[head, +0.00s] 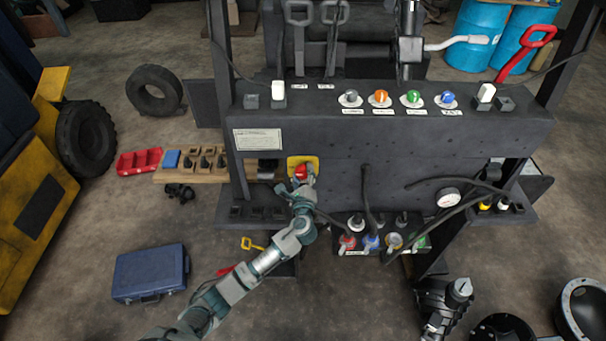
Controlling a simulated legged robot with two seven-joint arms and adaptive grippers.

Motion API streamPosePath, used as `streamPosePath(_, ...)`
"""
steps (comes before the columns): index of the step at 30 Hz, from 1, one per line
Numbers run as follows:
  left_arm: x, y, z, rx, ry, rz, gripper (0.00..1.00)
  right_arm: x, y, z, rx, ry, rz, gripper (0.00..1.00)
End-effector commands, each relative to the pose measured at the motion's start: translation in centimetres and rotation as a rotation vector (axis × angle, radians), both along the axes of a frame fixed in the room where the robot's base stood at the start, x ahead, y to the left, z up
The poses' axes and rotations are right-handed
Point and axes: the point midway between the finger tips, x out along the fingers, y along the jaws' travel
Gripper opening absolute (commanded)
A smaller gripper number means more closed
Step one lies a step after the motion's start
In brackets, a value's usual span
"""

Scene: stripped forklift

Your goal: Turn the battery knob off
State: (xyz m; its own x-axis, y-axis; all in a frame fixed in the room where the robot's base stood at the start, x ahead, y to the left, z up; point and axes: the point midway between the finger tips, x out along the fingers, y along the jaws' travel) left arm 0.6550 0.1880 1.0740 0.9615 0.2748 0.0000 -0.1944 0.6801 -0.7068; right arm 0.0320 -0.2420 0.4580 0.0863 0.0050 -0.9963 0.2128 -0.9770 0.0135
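A red knob (301,171) sits on a yellow plate (315,161) on the front face of the dark grey forklift panel (380,160). I take it for the battery knob. My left gripper (302,182) reaches up from below, with its fingertips at the knob's lower edge. The fingers partly cover the knob. I cannot tell whether they touch it or how far apart they are. Which way the knob is turned is too small to tell. My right gripper does not show clearly.
Colored knobs, including an orange one (380,97), line the panel top. Cables and colored connectors (372,242) hang below, right of my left arm.

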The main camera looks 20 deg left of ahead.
Motion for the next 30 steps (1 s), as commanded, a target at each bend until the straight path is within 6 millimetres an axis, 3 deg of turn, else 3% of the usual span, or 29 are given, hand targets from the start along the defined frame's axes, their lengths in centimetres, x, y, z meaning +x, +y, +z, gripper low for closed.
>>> streamPosePath(1, 0.0, 0.0, -0.1, 0.0, 0.001, 0.001, 0.34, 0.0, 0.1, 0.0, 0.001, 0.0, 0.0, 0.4)
streamPosePath(3, 0.0, 0.1, -0.1, -0.001, 0.002, 0.002, 0.18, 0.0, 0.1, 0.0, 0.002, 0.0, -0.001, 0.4)
streamPosePath(17, 0.0, 0.1, -0.3, -0.087, -0.02, 0.003, 0.18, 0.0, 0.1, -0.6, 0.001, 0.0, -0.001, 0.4)
streamPosePath(30, 0.0, 0.0, -0.6, -0.446, -0.122, 0.004, 0.18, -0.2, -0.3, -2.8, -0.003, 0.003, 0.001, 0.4)
